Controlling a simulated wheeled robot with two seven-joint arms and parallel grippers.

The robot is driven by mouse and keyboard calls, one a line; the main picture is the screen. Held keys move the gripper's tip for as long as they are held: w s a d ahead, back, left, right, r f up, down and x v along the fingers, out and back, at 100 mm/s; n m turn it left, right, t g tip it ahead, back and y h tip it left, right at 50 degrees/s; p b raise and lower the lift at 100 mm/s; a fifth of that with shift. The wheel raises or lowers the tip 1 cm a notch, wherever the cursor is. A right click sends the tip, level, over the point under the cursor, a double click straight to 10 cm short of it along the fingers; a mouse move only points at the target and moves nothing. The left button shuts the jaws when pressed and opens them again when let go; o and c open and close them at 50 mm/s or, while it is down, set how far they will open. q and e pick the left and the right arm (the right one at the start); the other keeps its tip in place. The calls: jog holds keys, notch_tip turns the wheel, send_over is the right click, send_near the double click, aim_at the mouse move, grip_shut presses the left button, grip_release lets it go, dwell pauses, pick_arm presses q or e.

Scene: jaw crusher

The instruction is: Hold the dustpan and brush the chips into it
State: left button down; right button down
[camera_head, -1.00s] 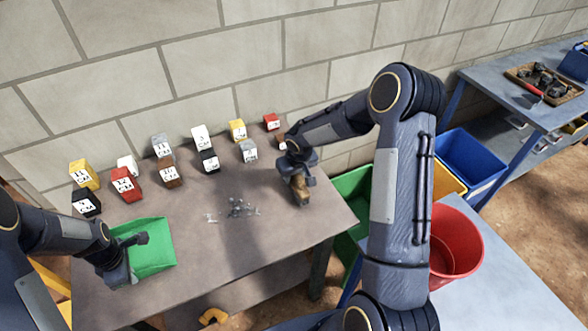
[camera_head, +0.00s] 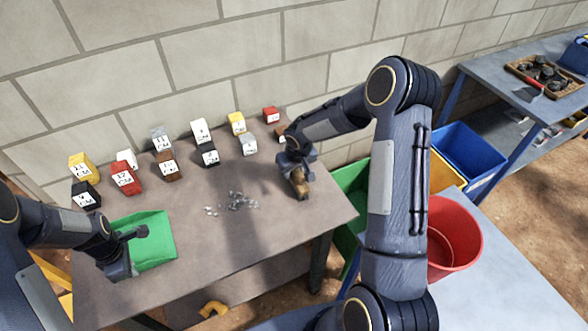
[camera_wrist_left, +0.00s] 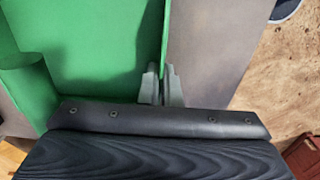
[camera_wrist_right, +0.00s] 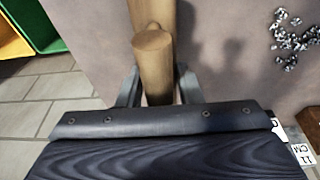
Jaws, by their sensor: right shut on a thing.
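The green dustpan (camera_head: 158,226) lies at the table's front left. My left gripper (camera_head: 124,268) is at its near left part. In the left wrist view my left gripper's fingers (camera_wrist_left: 161,84) are closed on a thin green wall of the dustpan (camera_wrist_left: 100,45). My right gripper (camera_head: 297,172) is shut on the wooden brush (camera_head: 300,188), near the table's right side. In the right wrist view its round handle (camera_wrist_right: 153,60) is between the fingers; the bristles are hidden. Grey chips (camera_head: 242,201) lie scattered on bare table between dustpan and brush.
Several numbered blocks stand along the back of the table (camera_head: 205,255), including a red block (camera_head: 124,178) and a yellow block (camera_head: 236,122). A brick wall is behind. A red bucket (camera_head: 455,235) and a blue bin (camera_head: 468,158) stand to the right. Table between chips and dustpan is clear.

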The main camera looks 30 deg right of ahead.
jog(key=shift+s+a+f, duration=0.1)
jog(key=shift+a+f, duration=0.05)
jog(key=shift+a, duration=8.95)
jog(key=shift+s+a+f, duration=0.1)
jog(key=shift+a, duration=9)
jog(key=shift+a, duration=0.15)
